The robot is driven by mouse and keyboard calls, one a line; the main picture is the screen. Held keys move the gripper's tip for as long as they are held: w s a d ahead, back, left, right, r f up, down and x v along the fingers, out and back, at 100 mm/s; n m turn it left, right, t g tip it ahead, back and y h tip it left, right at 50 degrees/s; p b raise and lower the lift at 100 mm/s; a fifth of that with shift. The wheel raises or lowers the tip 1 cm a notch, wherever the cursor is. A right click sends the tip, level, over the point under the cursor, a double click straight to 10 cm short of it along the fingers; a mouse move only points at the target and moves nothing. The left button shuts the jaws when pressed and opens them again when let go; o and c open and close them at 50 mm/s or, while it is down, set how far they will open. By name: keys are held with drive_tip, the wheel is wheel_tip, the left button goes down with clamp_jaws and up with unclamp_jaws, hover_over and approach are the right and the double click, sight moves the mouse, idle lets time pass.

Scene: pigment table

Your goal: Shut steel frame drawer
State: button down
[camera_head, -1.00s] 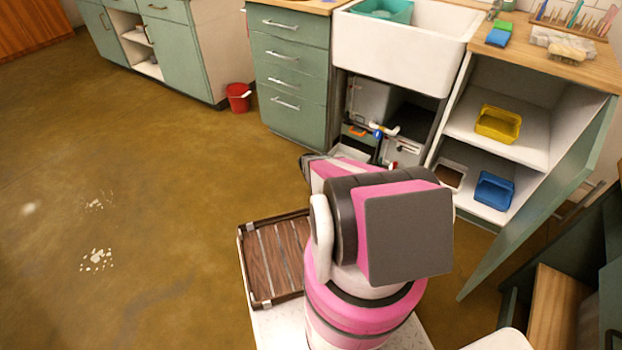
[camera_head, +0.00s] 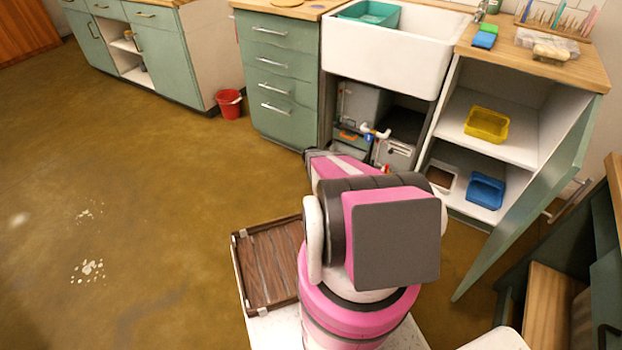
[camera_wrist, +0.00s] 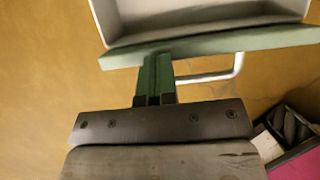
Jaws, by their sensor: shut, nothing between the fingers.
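In the wrist view an open drawer shows a pale grey inside (camera_wrist: 200,14), a green front (camera_wrist: 220,42) and a light bar handle (camera_wrist: 207,77). My gripper (camera_wrist: 154,58) is shut and empty. Its green fingers point at the outer face of the front, left of the handle's visible end. Their tips meet the front's edge in the picture, but I cannot tell whether they touch it. In the head view my arm hides the gripper, and I cannot make out this drawer there.
A white sink (camera_head: 385,52) stands above an open bay with pipes. A green drawer unit (camera_head: 275,80) is left of it. At right, an open cabinet door (camera_head: 530,205) juts out near shelves with a yellow tub (camera_head: 487,124) and a blue tub (camera_head: 486,190).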

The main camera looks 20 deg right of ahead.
drive_tip(key=w+d, duration=1.1)
drive_tip(key=d, duration=0.4)
drive_tip(key=shift+w+f, duration=0.15)
drive_tip(key=shift+w, duration=0.25)
